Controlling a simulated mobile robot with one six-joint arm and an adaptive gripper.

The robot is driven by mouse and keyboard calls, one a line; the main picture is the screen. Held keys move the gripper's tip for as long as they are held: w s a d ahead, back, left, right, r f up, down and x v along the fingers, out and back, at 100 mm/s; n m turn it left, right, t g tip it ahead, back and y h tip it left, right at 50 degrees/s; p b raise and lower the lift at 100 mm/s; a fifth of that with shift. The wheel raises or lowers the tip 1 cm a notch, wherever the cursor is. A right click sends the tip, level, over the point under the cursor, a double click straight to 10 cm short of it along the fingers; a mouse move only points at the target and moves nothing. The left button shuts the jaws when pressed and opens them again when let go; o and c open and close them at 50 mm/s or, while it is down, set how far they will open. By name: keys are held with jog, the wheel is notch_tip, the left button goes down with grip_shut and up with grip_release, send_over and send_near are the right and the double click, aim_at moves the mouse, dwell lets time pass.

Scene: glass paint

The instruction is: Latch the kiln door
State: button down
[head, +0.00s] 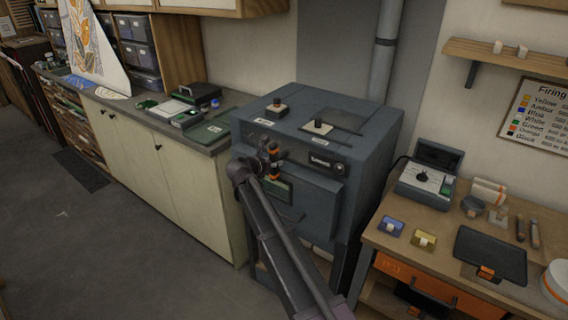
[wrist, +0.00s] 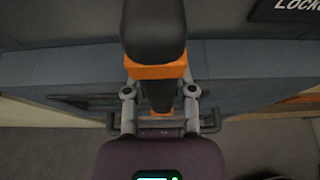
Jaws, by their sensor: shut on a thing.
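The kiln (head: 365,150) is a dark blue-grey box on a stand in the middle of the head view. Its door (head: 318,205) faces the front and looks closed or nearly so; any small gap is too small to tell. A black latch handle with an orange band (wrist: 155,72) stands out from the kiln front in the wrist view. My gripper (head: 268,162) is at the upper left of the kiln front. In the wrist view my gripper (wrist: 160,95) is shut on the handle's lower part, a finger on each side. My arm hides part of the door.
A dark plate with partly cut-off lettering (wrist: 292,10) is at the wrist view's top right. A cabinet counter (head: 215,133) stands left of the kiln. A workbench (head: 385,243) with a control box (head: 425,185) stands right. Open floor (head: 120,240) lies at front left.

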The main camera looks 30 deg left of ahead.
aim_at(272, 144)
jog(key=shift+s+f, duration=0.2)
jog(key=shift+s, duration=0.3)
jog(key=c, duration=0.9)
grip_release()
jog(key=o, duration=0.5)
jog(key=shift+s+r, duration=0.2)
jog(key=shift+r, duration=0.05)
jog(key=shift+c, duration=0.2)
jog(key=shift+w+f, duration=0.1)
jog(key=shift+w, duration=0.1)
jog(key=shift+w+a, duration=0.1)
jog(key=shift+w, duration=0.05)
notch_tip(272, 144, up, 9)
jog(key=p, duration=0.9)
jog(key=shift+r+p, duration=0.4)
jog(key=shift+r, duration=0.05)
